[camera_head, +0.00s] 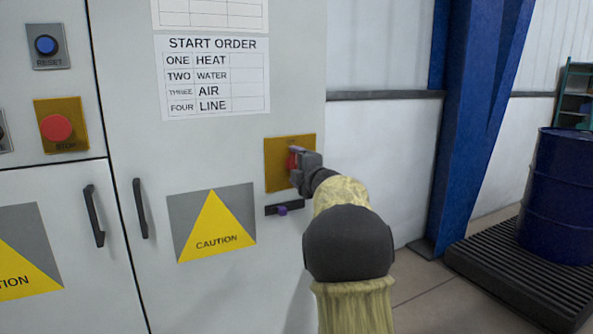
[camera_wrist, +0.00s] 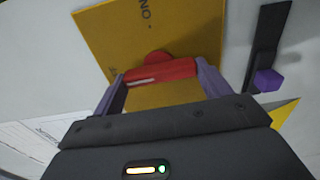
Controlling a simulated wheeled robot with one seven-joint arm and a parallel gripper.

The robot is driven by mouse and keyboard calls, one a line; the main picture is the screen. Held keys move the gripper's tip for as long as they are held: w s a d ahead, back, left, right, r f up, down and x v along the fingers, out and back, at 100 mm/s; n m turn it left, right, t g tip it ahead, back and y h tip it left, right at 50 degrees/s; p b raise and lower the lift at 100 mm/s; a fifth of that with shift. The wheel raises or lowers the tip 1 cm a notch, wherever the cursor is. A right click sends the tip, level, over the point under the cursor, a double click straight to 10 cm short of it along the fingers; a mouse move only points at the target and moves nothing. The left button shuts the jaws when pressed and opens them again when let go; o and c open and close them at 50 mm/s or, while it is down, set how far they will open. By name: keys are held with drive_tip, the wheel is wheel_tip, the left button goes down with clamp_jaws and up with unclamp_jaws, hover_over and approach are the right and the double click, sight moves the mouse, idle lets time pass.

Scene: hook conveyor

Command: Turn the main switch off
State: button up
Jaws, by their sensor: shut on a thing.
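The main switch is a red handle on a yellow plate (camera_head: 276,176) on the grey cabinet front. In the wrist view the red handle (camera_wrist: 160,72) lies across the picture, with the yellow plate (camera_wrist: 112,35) behind it and "ON" lettering near the top edge. My gripper (camera_head: 298,160) reaches the plate from the right. Its two purple-grey fingers (camera_wrist: 155,82) are shut on the handle's two ends. In the head view my gripper hides most of the handle. I cannot tell which setting the handle points to.
A black slot with a purple slider (camera_head: 283,211) sits just below the plate. A caution sign (camera_head: 212,228) and black door handles (camera_head: 140,208) are to the left. A red stop button (camera_head: 56,128) is farther left. A blue post (camera_head: 470,120) and drum (camera_head: 558,200) stand right.

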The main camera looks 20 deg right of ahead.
drive_tip(key=shift+f, duration=0.1)
drive_tip(key=o, duration=1)
drive_tip(key=s, duration=0.5)
drive_tip(key=s+b, duration=0.1)
drive_tip(key=s, duration=1.1)
drive_tip(key=shift+s+d, duration=0.2)
drive_tip(key=shift+d, duration=0.1)
